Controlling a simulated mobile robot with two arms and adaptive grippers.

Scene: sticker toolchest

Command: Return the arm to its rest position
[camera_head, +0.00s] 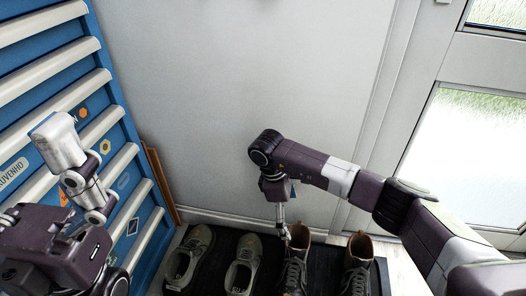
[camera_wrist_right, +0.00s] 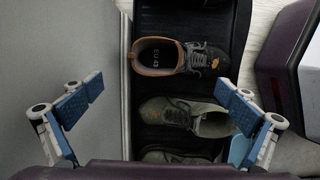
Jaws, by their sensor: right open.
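My right arm (camera_head: 320,170) reaches in from the right and bends down at the wrist. Its gripper (camera_head: 284,222) hangs over the shoes, near the brown-lined boot (camera_head: 297,262). In the right wrist view the two blue-padded fingers of the right gripper (camera_wrist_right: 160,103) are wide apart, with nothing held between them. A brown-lined shoe (camera_wrist_right: 157,57) and a grey-green shoe (camera_wrist_right: 168,112) lie beyond the fingers. My left arm (camera_head: 85,195) is folded at the left, in front of the blue chest. I cannot make out its fingers.
A blue tool chest (camera_head: 124,180) with pale drawer handles and stickers stands at the left. Several shoes stand on a black tray (camera_head: 220,240) by the grey wall (camera_head: 240,80). A glazed door (camera_head: 470,150) is at the right.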

